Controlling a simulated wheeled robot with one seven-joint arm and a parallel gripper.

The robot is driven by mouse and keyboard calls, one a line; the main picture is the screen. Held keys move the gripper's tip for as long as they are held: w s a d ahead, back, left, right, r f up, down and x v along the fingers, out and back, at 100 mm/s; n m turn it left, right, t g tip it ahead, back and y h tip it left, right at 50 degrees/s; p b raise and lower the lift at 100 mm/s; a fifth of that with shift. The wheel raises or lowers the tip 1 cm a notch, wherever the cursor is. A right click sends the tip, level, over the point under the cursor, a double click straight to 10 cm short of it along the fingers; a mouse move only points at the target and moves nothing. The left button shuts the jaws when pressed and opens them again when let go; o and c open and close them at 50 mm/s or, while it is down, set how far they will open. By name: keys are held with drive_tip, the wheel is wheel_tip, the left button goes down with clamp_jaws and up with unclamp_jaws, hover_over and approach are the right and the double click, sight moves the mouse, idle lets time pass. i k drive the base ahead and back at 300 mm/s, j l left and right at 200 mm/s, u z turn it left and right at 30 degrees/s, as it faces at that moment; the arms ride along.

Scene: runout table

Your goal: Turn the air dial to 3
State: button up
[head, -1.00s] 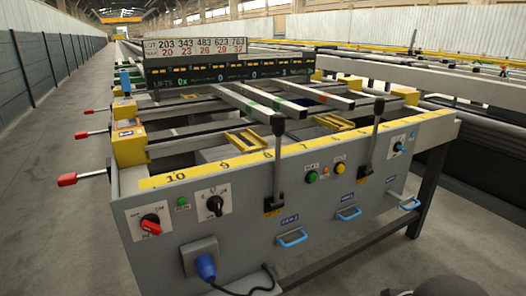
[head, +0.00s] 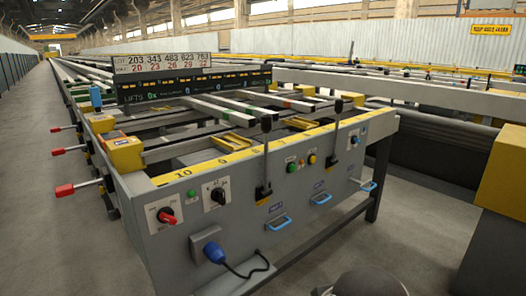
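The grey front panel of the runout table carries several controls. A red-handled rotary switch (head: 167,216) is at its left end and a black dial (head: 217,196) on a white plate is to its right. A small blue knob (head: 354,141) on a white plate is at the panel's right end. The markings are too small to read, so I cannot tell which is the air dial or where it points. My gripper is not clearly in view. A dark rounded part (head: 366,284), likely mine, shows at the bottom edge, well apart from the panel.
Two black upright levers (head: 266,150) stand on the panel, with green and yellow buttons (head: 312,159) between them. Blue handles (head: 279,223) stick out below. A blue plug (head: 213,253) trails a cable. Red-tipped rods jut left. A yellow-topped block (head: 503,180) stands right. Grey floor lies in front.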

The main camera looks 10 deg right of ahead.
sight(354, 140)
drive_tip(key=i+l+z, duration=0.2)
drive_tip(key=i+l, duration=0.4)
drive_tip(key=i, duration=0.35)
drive_tip(key=l+z, duration=0.05)
